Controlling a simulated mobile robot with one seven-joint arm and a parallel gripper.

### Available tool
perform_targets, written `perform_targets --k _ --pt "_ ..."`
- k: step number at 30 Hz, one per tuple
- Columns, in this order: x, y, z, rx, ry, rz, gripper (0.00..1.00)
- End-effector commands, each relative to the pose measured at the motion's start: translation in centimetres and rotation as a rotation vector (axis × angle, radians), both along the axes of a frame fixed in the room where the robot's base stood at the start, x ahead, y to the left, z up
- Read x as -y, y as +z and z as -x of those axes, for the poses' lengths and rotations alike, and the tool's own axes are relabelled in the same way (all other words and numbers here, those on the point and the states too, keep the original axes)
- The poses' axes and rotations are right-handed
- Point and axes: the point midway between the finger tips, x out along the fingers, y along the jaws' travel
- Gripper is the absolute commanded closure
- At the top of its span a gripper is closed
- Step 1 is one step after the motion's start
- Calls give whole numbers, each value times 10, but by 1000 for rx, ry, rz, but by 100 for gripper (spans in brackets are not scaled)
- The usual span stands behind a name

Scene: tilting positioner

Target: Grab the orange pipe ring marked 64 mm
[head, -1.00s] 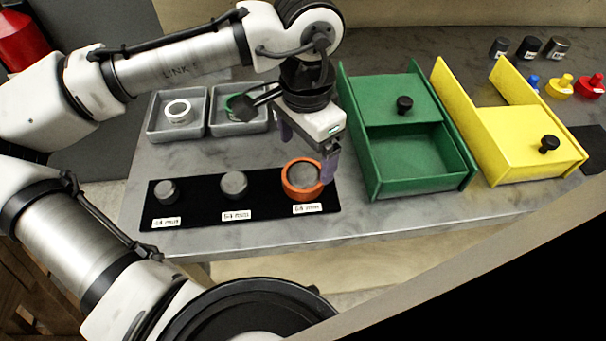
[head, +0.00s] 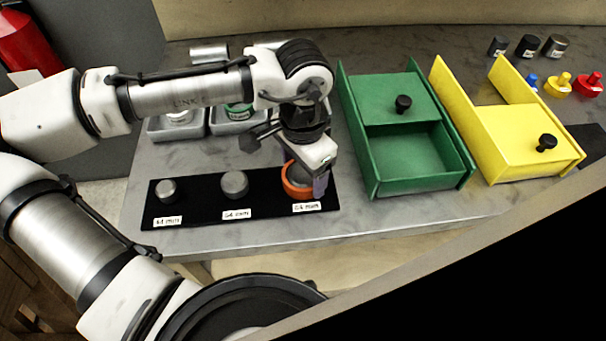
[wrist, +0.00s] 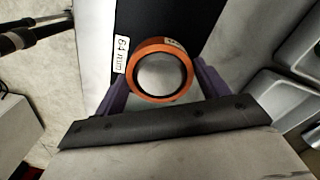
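The orange pipe ring (head: 295,189) sits around the right-hand post on the black mat (head: 204,198). The label in front of it (head: 306,207) reads 64 mm; the wrist view shows that label (wrist: 120,55) beside the ring (wrist: 149,92). My gripper (head: 303,172) is down at the ring. Its purple fingers stand on opposite sides of the ring in the wrist view (wrist: 163,82). They look very near its outer wall, but I cannot tell whether both touch it. In the head view, the gripper hides part of the ring.
Two bare posts (head: 165,190) (head: 235,184) stand left on the mat. A green open box (head: 415,150) is close on the right, with a yellow box (head: 525,145) beyond. Grey trays (head: 165,133) holding rings lie behind, partly hidden by my arm.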

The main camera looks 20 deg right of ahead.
Motion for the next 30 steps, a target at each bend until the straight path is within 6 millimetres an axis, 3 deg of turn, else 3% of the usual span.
perform_targets --k 2,9,18,30 --pt "0 0 0 0 0 0 37" --pt "0 0 0 0 0 1 69" --pt "1 8 -1 1 1 2 70" --pt "1 81 0 0 1 2 70"
